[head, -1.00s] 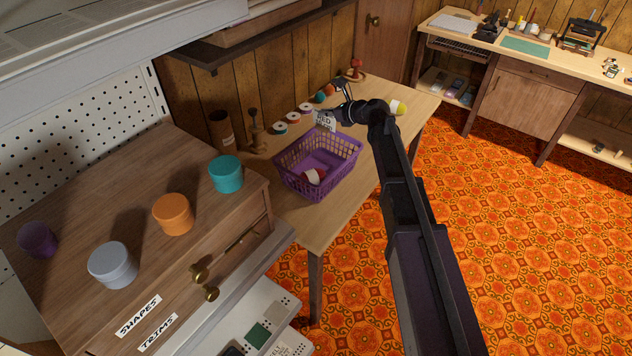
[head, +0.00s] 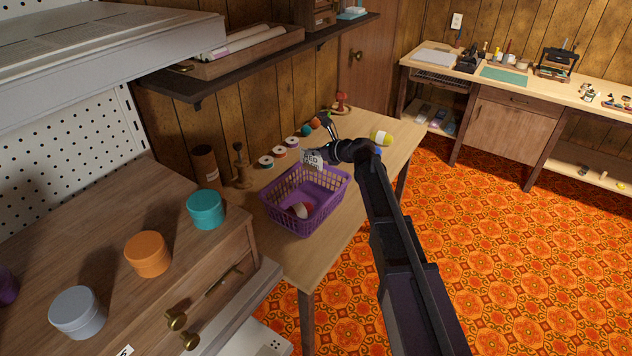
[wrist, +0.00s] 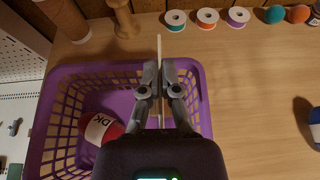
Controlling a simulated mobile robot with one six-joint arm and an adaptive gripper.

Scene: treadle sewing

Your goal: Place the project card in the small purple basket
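The project card (head: 312,161) is a small white card with dark print, part of which reads "RED". In the wrist view the card (wrist: 159,50) shows edge-on as a thin pale strip between the fingertips. My gripper (wrist: 160,75) is shut on it, over the far right part of the purple basket. The small purple basket (head: 318,206) stands on the wooden table with its open top up. A red and white yarn ball (wrist: 101,128) lies inside it, at the left in the wrist view. My gripper in the head view (head: 325,152) is partly hidden by the arm.
Thread spools (wrist: 207,18) stand in a row behind the basket, beside a wooden stand (head: 241,168) and a brown cylinder (head: 205,166).

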